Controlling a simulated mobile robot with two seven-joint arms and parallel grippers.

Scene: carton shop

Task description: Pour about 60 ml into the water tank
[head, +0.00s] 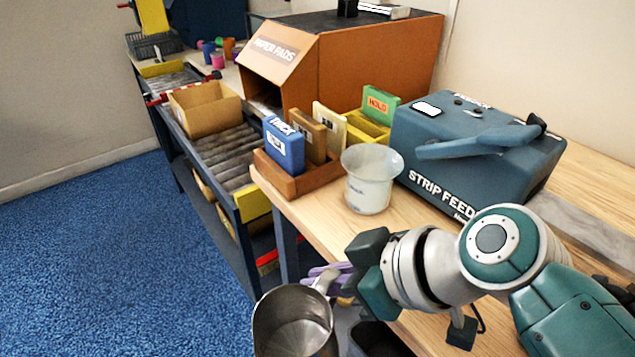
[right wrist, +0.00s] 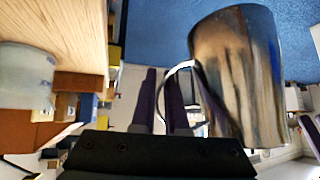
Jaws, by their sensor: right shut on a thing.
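A steel jug (head: 296,322) is at the bottom of the head view, upright, beyond the front edge of the bench. My right gripper (head: 328,275) is shut on its handle. The jug also shows in the right wrist view (right wrist: 238,75), with the gripper fingers (right wrist: 165,100) at the handle. The jug's inside looks grey; I cannot tell how much water is in it. The water tank (head: 370,183), a translucent whitish flared cup with small markings, stands upright on the bench, above and right of the jug, apart from it. It also shows in the right wrist view (right wrist: 25,78). My left gripper is not seen.
A blue-grey strip feeder (head: 480,150) stands right of the tank. A wooden tray (head: 290,180) with several upright cards or blocks is left of it. An orange paper pads box (head: 350,65) stands behind. A roller conveyor (head: 230,155) with a carton (head: 205,108) runs at left.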

